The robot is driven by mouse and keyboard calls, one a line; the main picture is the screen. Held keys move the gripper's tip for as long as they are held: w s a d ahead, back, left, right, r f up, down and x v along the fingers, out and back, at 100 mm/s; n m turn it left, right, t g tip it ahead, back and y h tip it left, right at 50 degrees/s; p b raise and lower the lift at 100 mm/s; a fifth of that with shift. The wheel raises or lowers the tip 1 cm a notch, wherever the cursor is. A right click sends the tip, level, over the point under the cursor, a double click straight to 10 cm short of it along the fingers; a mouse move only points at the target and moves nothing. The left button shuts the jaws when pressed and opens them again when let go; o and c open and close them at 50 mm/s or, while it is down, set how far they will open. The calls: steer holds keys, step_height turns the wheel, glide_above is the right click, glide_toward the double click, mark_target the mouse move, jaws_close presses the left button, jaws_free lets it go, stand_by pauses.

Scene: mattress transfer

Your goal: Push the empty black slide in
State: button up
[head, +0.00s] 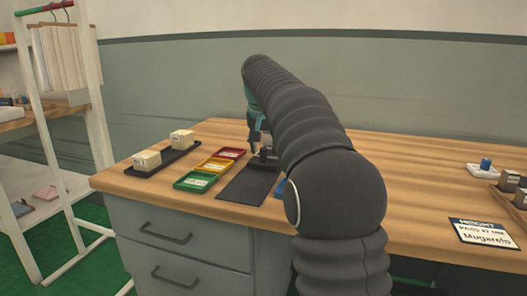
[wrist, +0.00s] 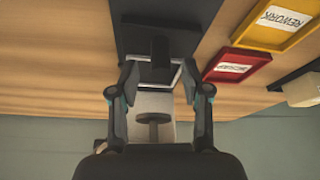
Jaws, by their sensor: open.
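The black slide (head: 246,186) is a flat dark strip lying on the wooden table, with nothing on its bare front part. It also shows in the wrist view (wrist: 150,14) at the top centre. At its far end stands a small dark and grey fixture (head: 264,158); in the wrist view a dark block in a pale frame (wrist: 160,50) shows there. My gripper (wrist: 156,72) is open, its two fingers on either side of that fixture. Whether the fingers touch it cannot be told. In the head view my arm hides part of the fixture and gripper.
Red (head: 231,153), yellow (head: 214,164) and green (head: 195,181) trays lie left of the slide. A black tray (head: 168,163) with two cream blocks is further left.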

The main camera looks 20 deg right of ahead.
steer(key=v, duration=0.9)
steer(key=shift+r, duration=0.35)
steer(key=shift+s+a, duration=0.1)
steer(key=shift+s, duration=0.05)
steer(key=s+a+f+n, duration=0.1)
steer(key=s+f, duration=0.1)
steer(key=s, duration=0.4)
steer(key=s+a+f+n, duration=0.1)
steer(key=s+f, duration=0.2)
steer(key=s, duration=0.3)
steer(key=s+a+f+n+y, duration=0.1)
steer(key=s+a+f, duration=0.1)
steer(key=s, duration=0.4)
steer(key=shift+s+f+t, duration=0.25)
steer(key=shift+f+t, duration=0.15)
steer(key=shift+f, duration=0.1)
steer(key=s+a+f+n+y, duration=0.1)
steer(key=s+a+f+n, duration=0.1)
steer(key=s+f, duration=1.4)
steer(key=shift+s+f+t, duration=0.25)
steer(key=shift+f+t, duration=0.05)
steer(key=shift+f, duration=0.7)
